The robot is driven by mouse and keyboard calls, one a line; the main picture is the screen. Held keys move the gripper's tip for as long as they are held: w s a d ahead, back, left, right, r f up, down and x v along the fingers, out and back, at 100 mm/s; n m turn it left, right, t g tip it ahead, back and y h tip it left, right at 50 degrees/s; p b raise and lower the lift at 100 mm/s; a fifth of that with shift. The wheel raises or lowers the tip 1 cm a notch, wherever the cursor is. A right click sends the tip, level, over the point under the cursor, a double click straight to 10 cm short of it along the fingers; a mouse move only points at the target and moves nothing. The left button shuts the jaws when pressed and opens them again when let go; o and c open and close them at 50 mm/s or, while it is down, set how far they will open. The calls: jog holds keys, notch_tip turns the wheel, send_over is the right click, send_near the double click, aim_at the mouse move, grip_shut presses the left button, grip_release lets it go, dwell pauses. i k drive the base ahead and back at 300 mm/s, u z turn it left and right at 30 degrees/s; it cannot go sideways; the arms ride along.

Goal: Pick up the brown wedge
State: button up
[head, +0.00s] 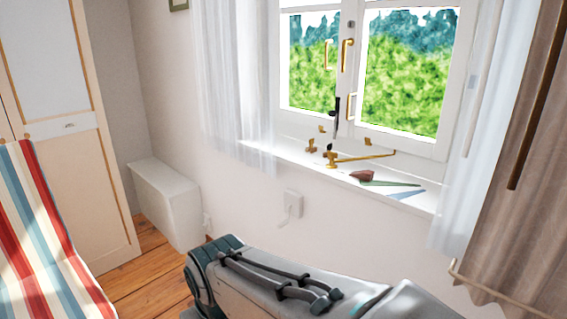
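The brown wedge (362,175) is a small reddish-brown piece lying on the white windowsill (300,164), right of the middle of the head view. It lies at the left end of a thin dark green piece (391,183); I cannot tell if they touch. Part of my arm shows along the bottom of the view, below and in front of the sill. My gripper is not in view.
A flat pale blue piece (407,193) lies on the sill right of the wedge. Brass window hardware (332,159) with a long bar stands behind and left of it. White curtains (238,85) hang at both sides. A white box (168,203) stands by the wall.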

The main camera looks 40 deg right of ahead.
aim_at(367, 175)
jog(key=z, duration=0.2)
jog(key=i, duration=1.45)
jog(key=z, duration=1.35)
jog(key=i, duration=0.9)
jog(key=z, duration=1.25)
jog(key=i, duration=0.2)
jog(key=u, duration=0.05)
